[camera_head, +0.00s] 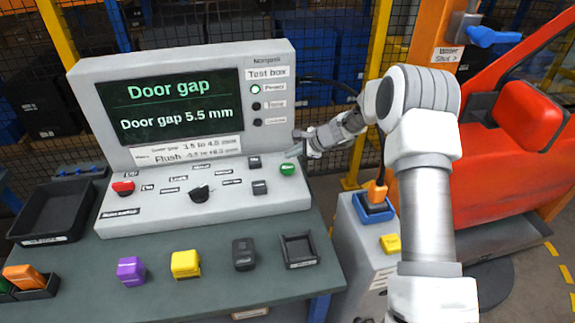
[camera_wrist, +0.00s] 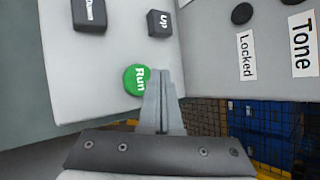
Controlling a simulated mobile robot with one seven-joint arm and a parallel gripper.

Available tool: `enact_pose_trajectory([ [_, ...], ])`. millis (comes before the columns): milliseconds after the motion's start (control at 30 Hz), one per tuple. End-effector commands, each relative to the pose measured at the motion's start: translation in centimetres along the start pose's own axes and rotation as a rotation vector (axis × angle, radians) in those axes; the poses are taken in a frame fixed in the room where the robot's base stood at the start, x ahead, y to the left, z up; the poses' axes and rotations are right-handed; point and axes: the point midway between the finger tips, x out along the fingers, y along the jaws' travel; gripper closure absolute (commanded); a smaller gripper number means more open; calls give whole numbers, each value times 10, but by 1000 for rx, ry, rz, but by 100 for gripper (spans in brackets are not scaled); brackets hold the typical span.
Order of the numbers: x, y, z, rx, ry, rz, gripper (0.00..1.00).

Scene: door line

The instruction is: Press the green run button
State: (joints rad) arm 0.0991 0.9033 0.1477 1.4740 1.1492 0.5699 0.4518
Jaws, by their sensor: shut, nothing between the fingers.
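The green run button (camera_head: 287,169) is at the right end of the test box's sloped panel. In the wrist view the green button (camera_wrist: 136,79) carries the word "Run". My gripper (camera_head: 296,152) is shut and empty, with its fingertips close to the button. In the wrist view the closed fingers (camera_wrist: 162,80) lie just right of the button and cover its right edge. I cannot tell whether they touch it. The test box (camera_head: 180,60) has a screen reading "Door gap 5.5 mm".
Black "Up" (camera_wrist: 159,23) and "Down" (camera_wrist: 89,14) keys sit near the button. A red button (camera_head: 122,187) and a black knob (camera_head: 200,193) are further left. Purple (camera_head: 131,270), yellow (camera_head: 186,264) and black (camera_head: 243,254) blocks stand in front. A red car door (camera_head: 500,170) is at right.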

Motion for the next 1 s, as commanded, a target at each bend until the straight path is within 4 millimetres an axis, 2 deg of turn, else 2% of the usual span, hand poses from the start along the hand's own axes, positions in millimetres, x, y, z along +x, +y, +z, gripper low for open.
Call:
enact_pose_trajectory([
  [233, -20, -14, 14, -1, 0, 0, 100],
  [667, -22, -16, 16, -1, 0, 0, 100],
  [1000, -48, -35, 35, -2, 1, -1, 100],
])
